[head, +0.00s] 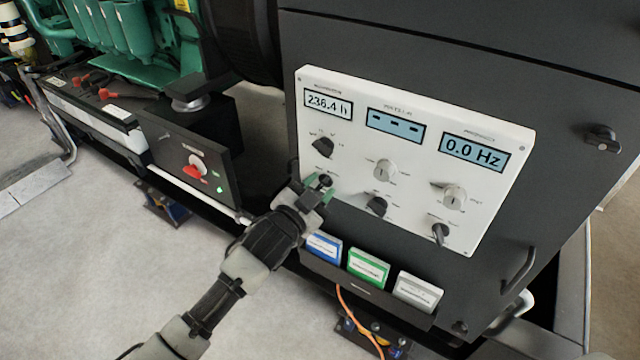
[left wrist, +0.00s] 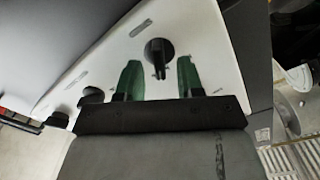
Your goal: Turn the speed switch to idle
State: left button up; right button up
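A white control panel (head: 415,135) on a dark cabinet carries several black and pale rotary knobs. The labels are too small to read, so I cannot tell which is the speed switch. My left gripper (head: 318,188) is at the panel's lower left edge, in front of a black knob (head: 325,180). In the left wrist view this black knob (left wrist: 158,52) lies between and just beyond the open green fingers of my left gripper (left wrist: 159,72), with a gap on each side. Its bar points down toward the gripper. My right gripper is not in view.
Three displays top the panel; the right one (head: 474,151) reads 0.0 Hz. Below is a rack with blue, green (head: 368,268) and white cards. A battery switch box with a red handle (head: 193,171) stands left. An orange cable (head: 358,322) hangs below the rack.

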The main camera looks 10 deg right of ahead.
pick_arm(q)
jog(key=shift+w+d, duration=0.3)
grip_shut()
